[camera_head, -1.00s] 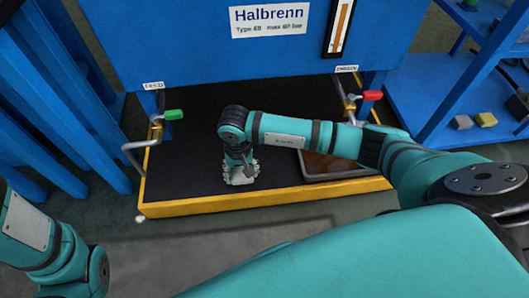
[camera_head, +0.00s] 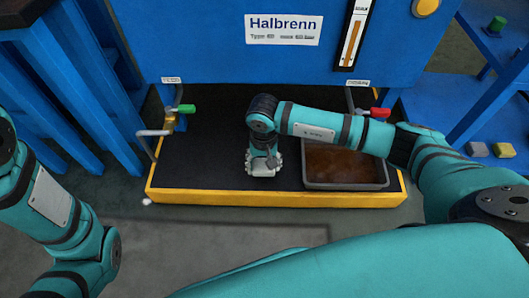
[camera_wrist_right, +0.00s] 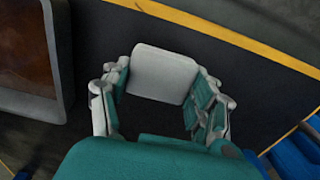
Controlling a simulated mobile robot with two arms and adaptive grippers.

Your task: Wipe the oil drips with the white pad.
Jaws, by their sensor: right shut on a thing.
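The white pad (camera_wrist_right: 163,72) is between the fingers of my right gripper (camera_wrist_right: 163,95) in the right wrist view. My right gripper (camera_head: 264,168) is shut on the pad and points down over the black mat (camera_head: 215,150) with its yellow edge, left of the drip tray. I cannot tell whether the pad touches the mat. No oil drips show clearly on the bare mat; any under the gripper are hidden. My left arm shows at the left of the head view, but its gripper is out of view.
A grey tray (camera_head: 345,186) of brown oil stands on the mat at right; it also shows in the right wrist view (camera_wrist_right: 62,60). Valves with a green handle (camera_head: 186,108) and a red handle (camera_head: 380,112) hang behind. A grey block (camera_head: 477,149) and yellow block (camera_head: 504,150) lie on the right shelf.

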